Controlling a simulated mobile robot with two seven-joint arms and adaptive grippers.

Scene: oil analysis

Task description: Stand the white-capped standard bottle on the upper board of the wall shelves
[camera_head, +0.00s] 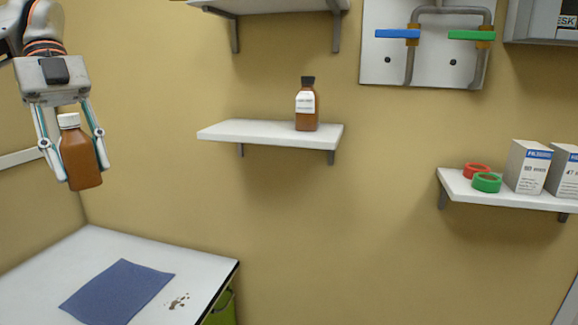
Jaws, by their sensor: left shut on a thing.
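The white-capped bottle (80,155) is brown and upright at the upper left of the head view. My left gripper (76,160) is shut on it and holds it in the air, with a finger on each side of its body. The wall shelves stand to the right of it: an upper board (283,5), cut off by the top edge of the picture, and a lower board (235,131) below it. The top of the upper board is hidden. My right gripper is not in view.
A black-capped brown bottle (306,108) with a white label stands on the lower board. A pipe panel (425,60) with blue and green handles is right of the upper board. A right shelf (500,195) holds tape rolls and boxes. A blue cloth (117,291) lies on the white table (195,262).

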